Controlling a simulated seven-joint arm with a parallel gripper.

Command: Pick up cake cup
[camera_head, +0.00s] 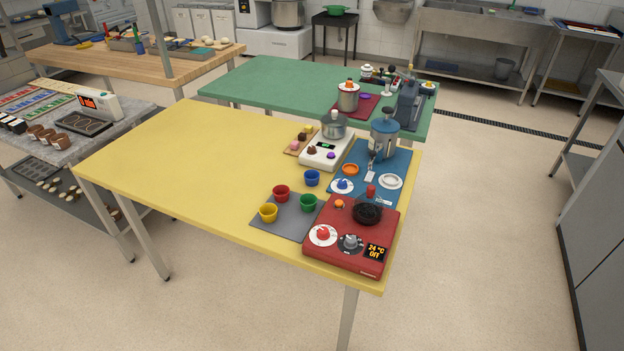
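Several small coloured cups are on the yellow table, and I cannot tell which thing is the cake cup. A yellow cup (268,212), a red cup (281,193) and a green cup (308,203) stand on a grey mat (288,226). A blue cup (312,178) stands just behind the mat. All look upright. Small pink and brown pieces (297,144) lie on a board beside the white scale. Several brown cup-like things (48,136) are on the counter at the far left. My gripper is not in view.
A red hotplate (350,257) reading 24 °C Off stands right of the mat. Behind are a blue mat (402,163) with dishes and a blue-grey pot, and a white scale (322,160) bearing a metal pot. The left of the yellow table (180,155) is clear.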

